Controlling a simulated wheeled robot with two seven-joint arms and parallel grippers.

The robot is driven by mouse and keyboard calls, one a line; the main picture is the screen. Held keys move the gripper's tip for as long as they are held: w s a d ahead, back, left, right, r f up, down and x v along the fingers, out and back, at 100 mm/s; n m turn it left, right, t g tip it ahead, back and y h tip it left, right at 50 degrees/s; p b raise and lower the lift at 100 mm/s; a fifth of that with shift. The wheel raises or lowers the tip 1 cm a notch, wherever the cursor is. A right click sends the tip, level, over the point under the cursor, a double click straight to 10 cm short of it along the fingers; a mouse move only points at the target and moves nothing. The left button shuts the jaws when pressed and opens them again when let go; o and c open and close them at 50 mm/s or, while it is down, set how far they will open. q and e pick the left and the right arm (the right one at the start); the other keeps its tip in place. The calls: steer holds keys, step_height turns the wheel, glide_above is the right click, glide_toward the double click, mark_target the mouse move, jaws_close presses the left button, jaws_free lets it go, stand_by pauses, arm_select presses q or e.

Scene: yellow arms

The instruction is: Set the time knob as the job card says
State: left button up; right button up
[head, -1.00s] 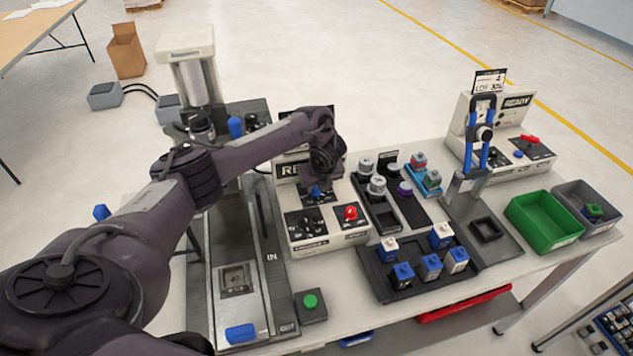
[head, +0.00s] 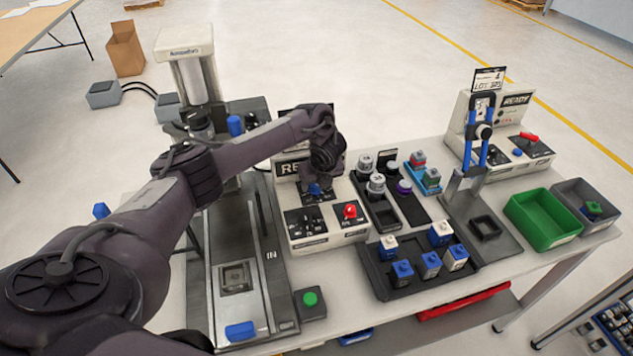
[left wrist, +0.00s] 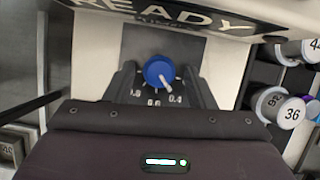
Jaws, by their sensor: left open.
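The blue time knob (head: 315,190) sits on the front panel of the white READY unit (head: 330,237). In the left wrist view the knob (left wrist: 158,72) has a white pointer aimed down and right, toward the 0.4 mark; 0.6 and 0.8 marks lie to its left. My left gripper (left wrist: 162,92) is open, with a dark finger on each side of the knob and gaps between. In the head view the left gripper (head: 320,178) hangs just above the knob. A card behind my left wrist is mostly hidden and unreadable. My right gripper is not in view.
A red knob (head: 350,211) is close by on the same unit. Weights (head: 376,184) stand to its right. A black tray (head: 385,285) holds several blue-and-white blocks. A green bin (head: 540,220) is at the right. A press (head: 188,70) stands at the left.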

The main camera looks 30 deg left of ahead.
arm_select(q)
steer(key=v, duration=0.4)
steer(key=shift+w+b, duration=0.1)
steer(key=shift+b, duration=0.2)
steer(key=p+v, duration=0.2)
steer(key=v, duration=0.1)
steer(key=shift+r, duration=0.4)
steer(key=shift+f, duration=0.1)
